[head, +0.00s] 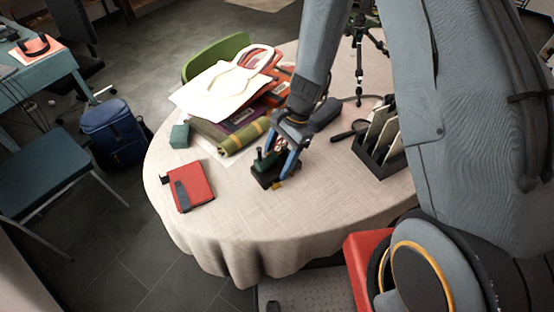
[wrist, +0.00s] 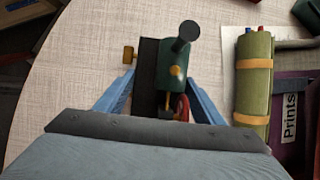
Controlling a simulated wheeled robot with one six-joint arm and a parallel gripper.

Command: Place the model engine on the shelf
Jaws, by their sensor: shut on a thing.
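The model engine (head: 266,163) has a dark base and a green body with a short upright chimney. It is on or just above the round table (head: 240,207); I cannot tell which. In the wrist view the engine (wrist: 173,68) stands between the two blue fingers, with a red wheel and brass parts showing. My gripper (head: 277,172) is shut on the engine, and it also shows in the wrist view (wrist: 160,97). The engine's lower near part is partly hidden by the gripper. No shelf can be made out for certain.
A green roll (head: 245,137) lies close beside the engine, by stacked books and papers (head: 222,90). A red notebook (head: 192,187) and a small green box (head: 180,136) lie left. A dark rack (head: 380,155) and magnifying glass (head: 350,130) stand right. The table's front is clear.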

